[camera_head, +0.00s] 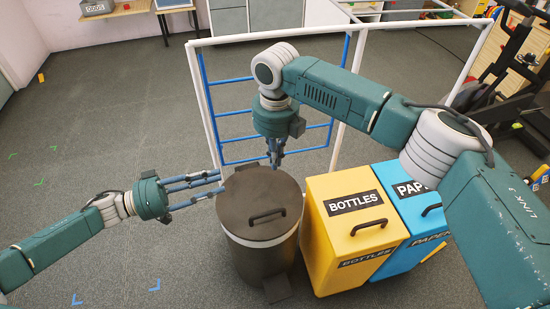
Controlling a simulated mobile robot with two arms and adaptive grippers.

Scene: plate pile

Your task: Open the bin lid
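The bin is a round dark grey bin (262,262) standing on the floor in the middle. Its flat dark lid (245,205) lies on top and looks closed, with a black bar handle (267,214) near the front. My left gripper (221,184) comes in from the left, its fingers apart and empty, with the tips near the lid's left edge. My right gripper (275,160) points down at the lid's back edge. Its fingers look close together, and whether they touch the lid cannot be told.
A yellow BOTTLES bin (328,251) stands close to the right, with a blue PAPER bin (408,253) beside it. A white frame (209,106) with blue bars (232,113) stands behind. The floor to the left is open.

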